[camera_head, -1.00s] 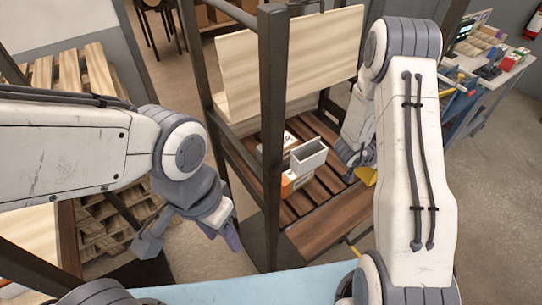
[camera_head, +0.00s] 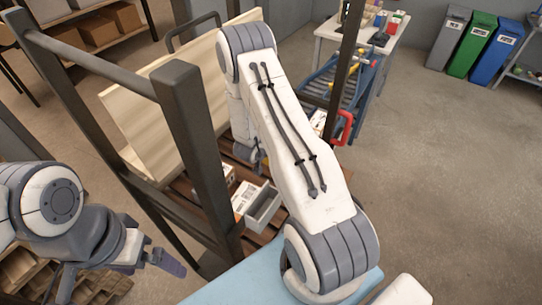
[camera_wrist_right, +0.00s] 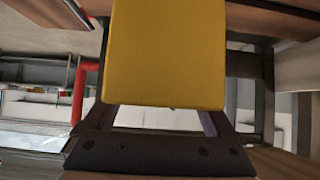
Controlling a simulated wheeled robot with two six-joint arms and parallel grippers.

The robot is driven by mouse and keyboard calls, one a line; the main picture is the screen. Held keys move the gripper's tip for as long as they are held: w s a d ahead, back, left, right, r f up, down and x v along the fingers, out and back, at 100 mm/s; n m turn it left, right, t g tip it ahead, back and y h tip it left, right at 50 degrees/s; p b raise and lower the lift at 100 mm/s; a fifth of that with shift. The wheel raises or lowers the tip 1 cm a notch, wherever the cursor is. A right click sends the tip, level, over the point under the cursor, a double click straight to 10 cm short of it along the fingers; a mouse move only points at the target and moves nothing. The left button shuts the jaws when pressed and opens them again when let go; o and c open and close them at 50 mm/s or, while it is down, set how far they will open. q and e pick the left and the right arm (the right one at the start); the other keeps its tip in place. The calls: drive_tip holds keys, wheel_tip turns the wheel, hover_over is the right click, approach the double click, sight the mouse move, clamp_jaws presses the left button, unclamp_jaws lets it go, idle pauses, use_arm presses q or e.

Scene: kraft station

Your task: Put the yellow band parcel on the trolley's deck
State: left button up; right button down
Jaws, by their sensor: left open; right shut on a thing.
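The yellow parcel (camera_wrist_right: 165,55) fills the top middle of the right wrist view. My right gripper (camera_wrist_right: 158,118) is shut on it. In the head view my right arm hides the parcel and most of that gripper. A brown slatted deck (camera_head: 250,241) lies below my right arm, inside a dark post frame; I cannot tell for sure whether this is the trolley's deck. My left gripper (camera_head: 118,277) is open and empty at the lower left, outside the frame's posts.
A grey open bin (camera_head: 263,208) and a white and orange box (camera_head: 240,198) sit on the slats. A dark post (camera_head: 195,130) and a pale board (camera_head: 165,100) stand beside my right arm. A red handle (camera_head: 345,128) is right of it. Open floor lies right.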

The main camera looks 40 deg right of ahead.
drive_tip(key=shift+d+f, duration=0.4)
drive_tip(key=shift+f, duration=0.4)
wheel_tip(320, 180, down, 4)
drive_tip(key=shift+s+r+p, duration=0.1)
drive_tip(key=shift+p, duration=0.65)
drive_tip(key=shift+f, duration=0.2)
drive_tip(key=shift+f, duration=0.2)
unclamp_jaws()
